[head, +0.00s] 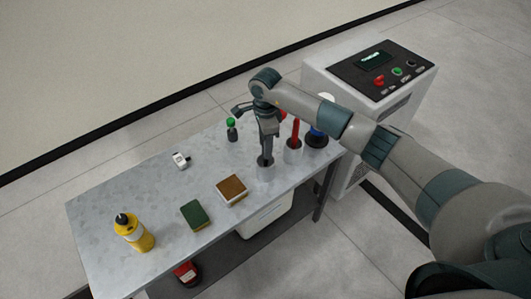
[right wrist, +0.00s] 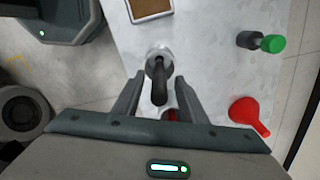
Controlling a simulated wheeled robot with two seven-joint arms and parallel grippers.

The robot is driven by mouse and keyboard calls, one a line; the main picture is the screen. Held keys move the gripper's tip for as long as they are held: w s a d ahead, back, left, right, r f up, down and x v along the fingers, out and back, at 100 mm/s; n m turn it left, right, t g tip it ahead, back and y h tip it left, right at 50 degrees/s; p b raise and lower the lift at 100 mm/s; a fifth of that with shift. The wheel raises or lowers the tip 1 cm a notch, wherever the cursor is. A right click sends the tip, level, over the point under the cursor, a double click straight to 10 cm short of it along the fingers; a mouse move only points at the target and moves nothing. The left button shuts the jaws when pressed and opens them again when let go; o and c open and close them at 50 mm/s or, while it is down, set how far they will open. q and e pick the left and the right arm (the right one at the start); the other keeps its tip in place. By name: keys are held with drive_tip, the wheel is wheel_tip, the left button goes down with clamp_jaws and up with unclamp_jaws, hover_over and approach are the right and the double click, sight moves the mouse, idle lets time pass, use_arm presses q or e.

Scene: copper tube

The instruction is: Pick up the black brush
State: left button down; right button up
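The black brush (right wrist: 160,85) stands handle-up in a small metal cup (right wrist: 158,54). In the head view its dark shaft (head: 266,150) shows below my right gripper, and the cup (head: 265,172) is on the table. My right gripper (right wrist: 160,80) points down over the cup, its two fingers apart, one on each side of the brush handle. A gap shows between the handle and each finger. The brush's lower end is hidden in the cup. My left gripper is in neither view.
On the grey table (head: 110,205) are a yellow bottle (head: 134,232), a green sponge (head: 194,215), a brown-topped block (head: 232,189), a white item (head: 181,160) and a green-capped bottle (head: 232,130). A red-handled tool (head: 295,131) stands in another cup close right. A control cabinet (head: 345,85) is behind.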

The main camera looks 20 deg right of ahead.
drive_tip(key=shift+f+p, duration=0.5)
drive_tip(key=shift+f, duration=0.9)
clamp_jaws()
